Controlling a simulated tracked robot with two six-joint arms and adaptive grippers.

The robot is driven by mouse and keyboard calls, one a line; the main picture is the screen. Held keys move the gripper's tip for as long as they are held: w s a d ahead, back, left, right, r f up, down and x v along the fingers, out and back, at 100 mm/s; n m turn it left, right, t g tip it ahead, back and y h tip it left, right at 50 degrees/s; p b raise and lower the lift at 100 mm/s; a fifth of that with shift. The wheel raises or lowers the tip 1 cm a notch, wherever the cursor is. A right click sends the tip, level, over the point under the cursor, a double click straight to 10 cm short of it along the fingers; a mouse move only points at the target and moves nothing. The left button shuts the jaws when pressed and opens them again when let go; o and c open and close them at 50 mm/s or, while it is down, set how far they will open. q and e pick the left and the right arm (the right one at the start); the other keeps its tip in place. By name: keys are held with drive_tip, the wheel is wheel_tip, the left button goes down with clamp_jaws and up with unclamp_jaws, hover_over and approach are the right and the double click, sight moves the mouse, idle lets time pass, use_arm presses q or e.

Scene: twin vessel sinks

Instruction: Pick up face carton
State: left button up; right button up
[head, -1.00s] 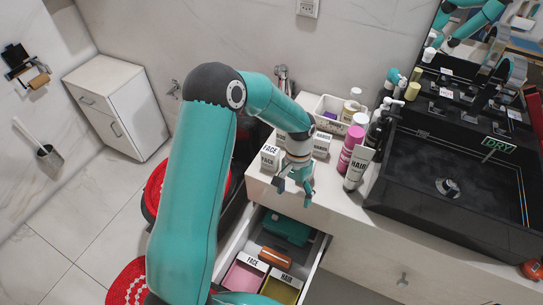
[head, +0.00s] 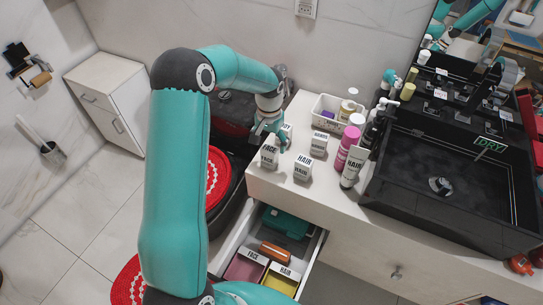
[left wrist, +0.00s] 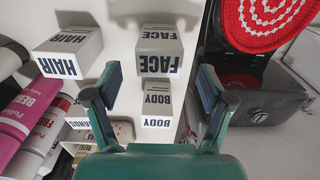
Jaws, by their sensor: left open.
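The white face carton (head: 268,158) stands upright at the counter's left end in the head view. In the left wrist view the face carton (left wrist: 158,42) is upside down in the picture, just ahead of my fingertips. My left gripper (head: 270,136) is open and empty, close behind and above the face carton in the head view. Its two fingers also show in the left wrist view (left wrist: 160,84), spread apart. The body carton (left wrist: 158,102) shows between and below the fingers there. My right gripper is not in view.
The hair carton (head: 302,169) and hands carton (head: 319,144) stand close to the right. A pink bottle (head: 348,150) and a hair tube (head: 354,166) stand beyond them. An open drawer (head: 220,263) below has face and hair compartments. A black sink (head: 440,190) is at right.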

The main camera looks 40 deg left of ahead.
sight(270, 148)
use_arm(q)
drive_tip(key=shift+f, duration=0.55)
wheel_tip(270, 148, down, 4)
drive_tip(key=shift+s+d+p, duration=0.1)
drive_tip(key=shift+p, duration=0.8)
drive_tip(key=shift+f, duration=0.6)
drive_tip(key=c, duration=1.3)
drive_tip(key=shift+r, duration=0.15)
